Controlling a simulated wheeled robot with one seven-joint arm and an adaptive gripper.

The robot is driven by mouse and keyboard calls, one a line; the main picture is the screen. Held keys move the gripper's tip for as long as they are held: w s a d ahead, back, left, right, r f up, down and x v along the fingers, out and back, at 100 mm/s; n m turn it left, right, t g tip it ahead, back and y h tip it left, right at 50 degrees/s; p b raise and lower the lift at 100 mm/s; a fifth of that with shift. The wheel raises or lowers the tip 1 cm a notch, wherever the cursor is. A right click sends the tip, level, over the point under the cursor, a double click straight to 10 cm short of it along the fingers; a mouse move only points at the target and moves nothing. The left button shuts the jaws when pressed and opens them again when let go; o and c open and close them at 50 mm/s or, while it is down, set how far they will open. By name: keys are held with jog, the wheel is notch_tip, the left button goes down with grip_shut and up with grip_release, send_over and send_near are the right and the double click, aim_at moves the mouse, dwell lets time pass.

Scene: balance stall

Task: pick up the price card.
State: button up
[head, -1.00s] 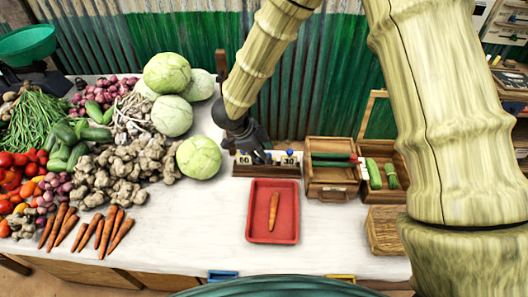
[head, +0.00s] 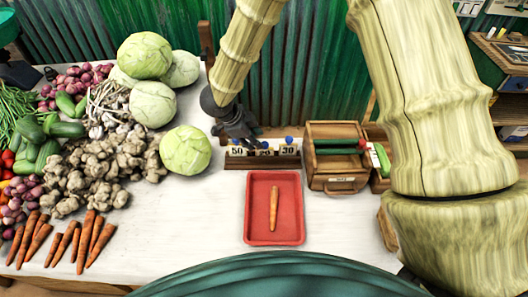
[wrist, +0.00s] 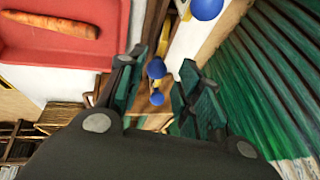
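I read a left card as 50 (head: 237,152) and a right card as 30 (head: 288,151); the middle card is partly hidden by my fingers. My gripper (head: 252,142) is at the holder, pointing down at its left and middle part. In the wrist view my gripper (wrist: 157,88) is open, its green-padded fingers apart. Two blue knobs (wrist: 156,69) show in line between or beyond the fingers; I cannot tell whether they touch. Another blue knob (wrist: 206,8) is at the top.
A red tray (head: 252,225) with a carrot (head: 274,208) lies in front of the holder. A green cabbage (head: 186,150) sits close left of my gripper. A wooden box (head: 337,180) stands to the right. The white tabletop (head: 190,225) is bare left of the tray.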

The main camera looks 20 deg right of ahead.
aim_at(265, 154)
jog(key=p+x, duration=0.2)
jog(key=x, duration=0.7)
jog(key=shift+d+f, duration=0.2)
jog(key=shift+f, duration=0.15)
grip_shut()
